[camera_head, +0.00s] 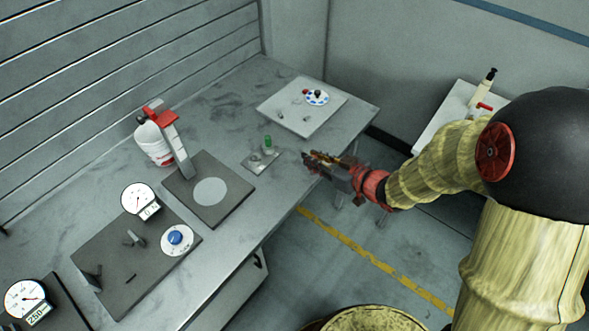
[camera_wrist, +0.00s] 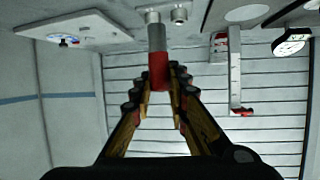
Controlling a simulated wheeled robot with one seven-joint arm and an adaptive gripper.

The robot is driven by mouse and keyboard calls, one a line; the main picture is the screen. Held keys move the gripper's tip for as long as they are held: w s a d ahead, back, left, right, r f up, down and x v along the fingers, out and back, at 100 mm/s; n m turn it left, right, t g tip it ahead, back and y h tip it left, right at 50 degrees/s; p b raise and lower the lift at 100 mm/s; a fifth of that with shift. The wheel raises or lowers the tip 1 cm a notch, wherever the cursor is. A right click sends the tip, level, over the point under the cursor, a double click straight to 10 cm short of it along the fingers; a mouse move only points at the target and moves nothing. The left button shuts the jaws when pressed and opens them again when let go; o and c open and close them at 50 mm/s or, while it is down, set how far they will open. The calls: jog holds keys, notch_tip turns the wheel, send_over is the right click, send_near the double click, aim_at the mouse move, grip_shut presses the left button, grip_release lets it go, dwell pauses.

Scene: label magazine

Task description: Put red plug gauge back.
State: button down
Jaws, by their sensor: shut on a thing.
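My gripper (camera_head: 309,160) reaches in from the right over the table's front edge. In the wrist view, its fingers (camera_wrist: 158,93) are shut on the red plug gauge (camera_wrist: 159,72), a red handle with a grey metal end pointing toward the table. The gauge is not clear in the head view. The small grey holder block (camera_head: 251,165) lies on the table to the left of my gripper, apart from it. A green plug gauge (camera_head: 268,141) stands upright at the block's back. In the wrist view, small metal cylinders (camera_wrist: 180,15) show beyond the red gauge.
A pale plate (camera_head: 283,112) with a white dial disc (camera_head: 317,97) lies behind my gripper. A dark plate with a red-topped stand (camera_head: 177,145) is left of the holder block. Dial gauges (camera_head: 139,199) stand front left. Bare table surrounds the block.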

jog(key=shift+w+a+f+b, duration=0.7)
jog(key=shift+w+a+f, duration=0.2)
jog(key=shift+w+f, duration=1.25)
jog(key=shift+w+a+f+b, duration=0.65)
jog(key=shift+w+a+f, duration=0.3)
jog(key=shift+w+f, duration=1.2)
jog(key=shift+w+a+f+b, duration=0.7)
jog(key=shift+w+a+f, duration=0.2)
jog(key=shift+w+f, duration=1.2)
jog(key=shift+f, duration=0.1)
jog(key=c, duration=1.8)
grip_release()
jog(key=shift+o, duration=0.4)
